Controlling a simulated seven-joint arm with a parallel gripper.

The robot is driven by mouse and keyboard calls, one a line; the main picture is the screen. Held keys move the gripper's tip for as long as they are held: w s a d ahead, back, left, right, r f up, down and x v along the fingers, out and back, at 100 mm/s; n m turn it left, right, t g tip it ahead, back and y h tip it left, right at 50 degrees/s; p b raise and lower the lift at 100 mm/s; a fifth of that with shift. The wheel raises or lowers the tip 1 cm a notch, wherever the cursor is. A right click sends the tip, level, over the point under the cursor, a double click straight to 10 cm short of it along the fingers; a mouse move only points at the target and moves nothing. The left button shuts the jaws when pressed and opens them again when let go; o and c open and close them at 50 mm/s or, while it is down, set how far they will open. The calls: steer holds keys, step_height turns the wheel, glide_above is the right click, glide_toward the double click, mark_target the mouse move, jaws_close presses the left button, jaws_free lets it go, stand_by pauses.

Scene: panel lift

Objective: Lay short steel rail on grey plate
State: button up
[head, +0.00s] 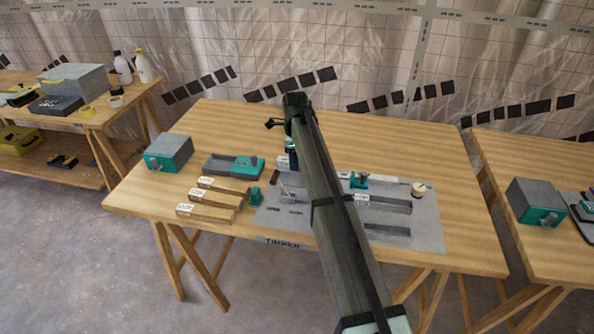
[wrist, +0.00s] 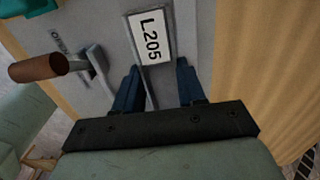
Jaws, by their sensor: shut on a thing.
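My gripper (wrist: 157,68) shows its two blue fingers in the wrist view, shut on a grey piece with a white L205 label (wrist: 150,38), which looks like the short steel rail. The grey plate (wrist: 100,100) lies beneath it. In the head view the gripper (head: 290,163) is over the upper left part of the grey plate (head: 430,222), and my arm hides most of the held piece. I cannot tell whether the rail touches the plate.
A clamp lever with a brown handle (wrist: 36,67) stands left of the fingers. Two grey channels (head: 388,231) lie on the plate's right half, near a teal clamp (head: 359,181). Labelled wooden blocks (head: 210,198), a teal-grey tray (head: 232,165) and a grey-teal box (head: 170,153) stand left.

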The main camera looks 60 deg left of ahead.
steer(key=shift+f, duration=2.25)
steer(key=shift+f, duration=0.15)
steer(key=o, duration=1.1)
step_height(320, 180, up, 12)
steer(key=shift+r, duration=0.15)
